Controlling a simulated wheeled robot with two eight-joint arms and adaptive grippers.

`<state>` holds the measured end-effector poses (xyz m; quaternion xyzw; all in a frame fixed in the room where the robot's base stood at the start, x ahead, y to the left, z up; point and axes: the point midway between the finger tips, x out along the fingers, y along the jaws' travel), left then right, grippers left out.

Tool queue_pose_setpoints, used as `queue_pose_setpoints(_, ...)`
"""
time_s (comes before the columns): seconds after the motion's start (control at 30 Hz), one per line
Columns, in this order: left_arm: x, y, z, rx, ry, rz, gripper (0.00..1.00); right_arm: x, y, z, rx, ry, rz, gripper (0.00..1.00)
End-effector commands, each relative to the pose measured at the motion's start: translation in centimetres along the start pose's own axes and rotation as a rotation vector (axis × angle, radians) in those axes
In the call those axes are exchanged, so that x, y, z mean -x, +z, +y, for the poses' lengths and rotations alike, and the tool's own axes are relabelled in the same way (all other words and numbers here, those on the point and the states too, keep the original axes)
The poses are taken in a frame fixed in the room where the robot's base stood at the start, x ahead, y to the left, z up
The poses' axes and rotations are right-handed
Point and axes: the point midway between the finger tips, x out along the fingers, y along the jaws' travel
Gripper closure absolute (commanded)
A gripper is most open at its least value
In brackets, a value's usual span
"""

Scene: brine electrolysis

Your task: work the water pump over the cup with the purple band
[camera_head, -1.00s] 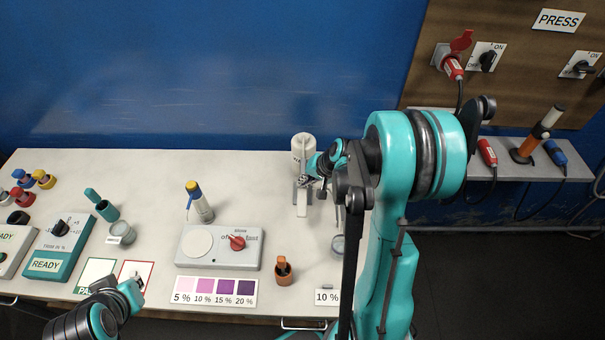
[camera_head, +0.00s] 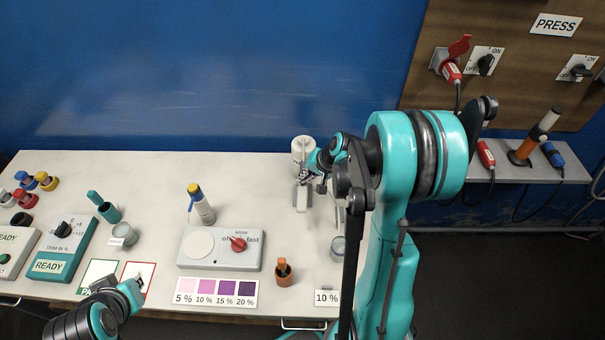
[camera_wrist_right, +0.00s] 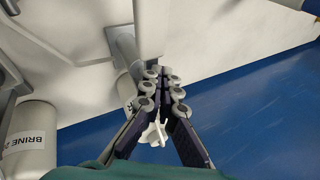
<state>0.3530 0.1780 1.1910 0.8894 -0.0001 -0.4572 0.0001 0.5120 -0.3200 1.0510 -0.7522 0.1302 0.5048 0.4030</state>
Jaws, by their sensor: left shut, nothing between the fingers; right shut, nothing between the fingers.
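A white bottle (camera_head: 302,148) stands at the back of the table, and a pale pump-like stand (camera_head: 302,200) is just in front of it. My right gripper (camera_head: 306,178) is shut and empty over this stand, partly hidden by its own arm. In the right wrist view its fingers (camera_wrist_right: 164,78) meet beside a pale cylinder (camera_wrist_right: 126,48), with a small white piece (camera_wrist_right: 154,134) behind them. I cannot tell whether they touch. A small cup (camera_head: 337,250) stands nearer the front, beside my right arm; no purple band is discernible. My left gripper (camera_head: 137,288) is shut and empty at the front left.
A bottle labelled BRINE (camera_wrist_right: 28,135) shows in the right wrist view. A stirrer plate (camera_head: 220,262) with a red knob, a colour card (camera_head: 215,292), an orange holder (camera_head: 283,275) and a labelled cup (camera_head: 124,236) occupy the table.

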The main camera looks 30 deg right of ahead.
Motion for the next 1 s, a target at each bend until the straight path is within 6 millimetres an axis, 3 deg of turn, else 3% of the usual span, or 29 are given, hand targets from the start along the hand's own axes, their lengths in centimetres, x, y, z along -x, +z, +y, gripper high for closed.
queue_pose_setpoints(0.6, 1.9, -1.4, 0.0, 0.0, 0.0, 0.0, 1.0, 2.7, -1.9, -1.9, 0.0, 0.0, 0.001, 1.0)
queue_pose_setpoints(1.0, 2.1, -1.5, 0.0, 0.0, 0.0, 0.0, 1.0, 2.9, -2.2, -2.1, 0.0, 0.0, 0.0, 1.0)
